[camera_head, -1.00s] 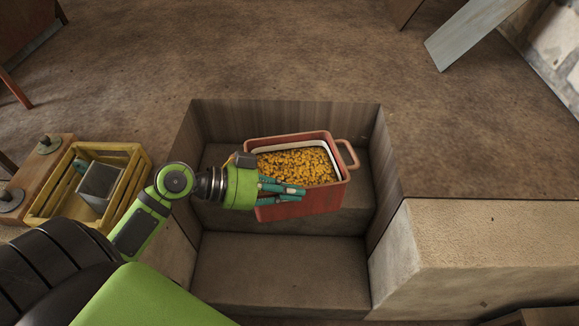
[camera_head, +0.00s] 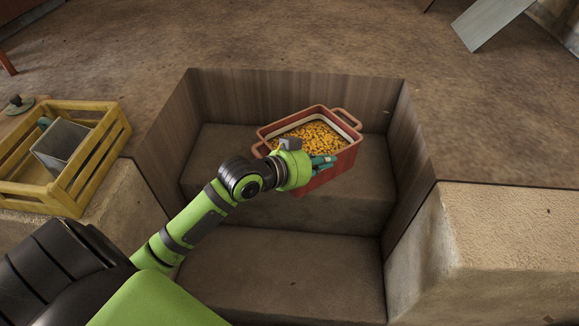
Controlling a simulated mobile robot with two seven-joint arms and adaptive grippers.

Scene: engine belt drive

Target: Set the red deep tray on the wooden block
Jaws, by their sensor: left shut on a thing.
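The red deep tray (camera_head: 335,167) has a handle at each end and is filled with small yellow-orange pieces (camera_head: 312,137). It is over the upper step of a recessed stairwell, turned at an angle. My left gripper (camera_head: 325,162) is shut on the tray at its near side; the exact grip is partly hidden. I cannot tell whether the tray's base touches the step. I cannot pick out a wooden block with certainty. My right gripper is not in view.
The stairwell has a bare upper step (camera_head: 232,150) and lower step (camera_head: 285,275), with wood-lined walls (camera_head: 300,92). A yellow crate (camera_head: 98,180) holding a grey box (camera_head: 62,143) stands at left. A pale ledge (camera_head: 515,235) is at right. A grey board (camera_head: 490,22) leans at the back.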

